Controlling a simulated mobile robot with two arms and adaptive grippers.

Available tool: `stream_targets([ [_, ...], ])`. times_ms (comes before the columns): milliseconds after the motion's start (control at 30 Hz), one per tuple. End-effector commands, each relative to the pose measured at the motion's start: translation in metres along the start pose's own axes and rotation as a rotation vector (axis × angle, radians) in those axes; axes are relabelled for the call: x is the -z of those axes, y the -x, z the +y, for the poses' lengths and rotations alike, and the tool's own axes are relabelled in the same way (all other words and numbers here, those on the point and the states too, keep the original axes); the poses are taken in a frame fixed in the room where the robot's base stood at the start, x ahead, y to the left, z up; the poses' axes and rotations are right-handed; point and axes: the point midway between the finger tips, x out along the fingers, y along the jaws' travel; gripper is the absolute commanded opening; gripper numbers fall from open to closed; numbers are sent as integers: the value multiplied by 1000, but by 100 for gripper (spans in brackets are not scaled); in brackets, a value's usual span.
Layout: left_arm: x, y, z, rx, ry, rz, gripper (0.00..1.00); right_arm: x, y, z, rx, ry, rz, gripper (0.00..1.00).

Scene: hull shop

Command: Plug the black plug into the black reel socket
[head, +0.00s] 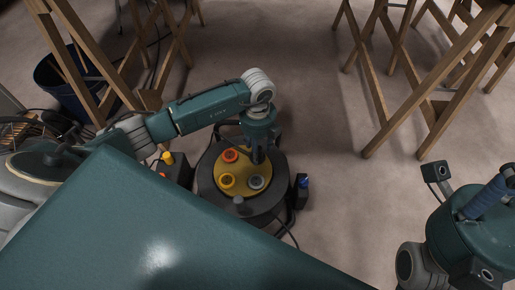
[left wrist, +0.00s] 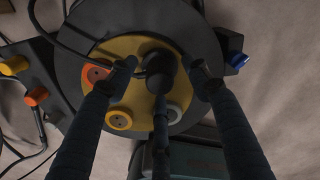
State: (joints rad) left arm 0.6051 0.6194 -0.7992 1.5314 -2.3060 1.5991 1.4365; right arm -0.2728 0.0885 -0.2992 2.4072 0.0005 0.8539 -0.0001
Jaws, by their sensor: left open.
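The cable reel (head: 206,178) stands on the floor with a yellow face plate (head: 239,169). My left gripper (head: 258,158) points down over its upper right part, hiding that socket in the head view. In the left wrist view the gripper (left wrist: 162,72) is open, its fingers spread around a round black body (left wrist: 157,66) on the yellow plate. This looks like the black plug at the black socket; I cannot tell how deep it sits. My right gripper (head: 487,196) is partly in view at the right edge, away from the reel; its fingertips are unclear.
Orange (head: 230,156), yellow (head: 228,180) and grey (head: 257,183) sockets share the plate. A dark holder with yellow (left wrist: 15,65) and orange (left wrist: 37,96) plugs stands left of the reel. A blue plug (head: 304,182) is at its right. Wooden trestles (head: 380,80) stand behind; floor between is clear.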

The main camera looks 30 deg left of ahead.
Motion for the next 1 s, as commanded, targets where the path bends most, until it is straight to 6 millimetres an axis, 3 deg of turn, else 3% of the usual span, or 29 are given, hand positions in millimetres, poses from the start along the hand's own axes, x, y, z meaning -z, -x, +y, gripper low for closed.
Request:
stream_targets([
  [500,-1,98,-1,3,1,-3,49,0,0,-1,4,-1,1,40],
  [700,-1,113,0,0,0,-2,49,0,0,-1,4,-1,1,40],
  [1000,0,114,0,0,1,-1,49,0,0,-1,5,-1,1,40],
])
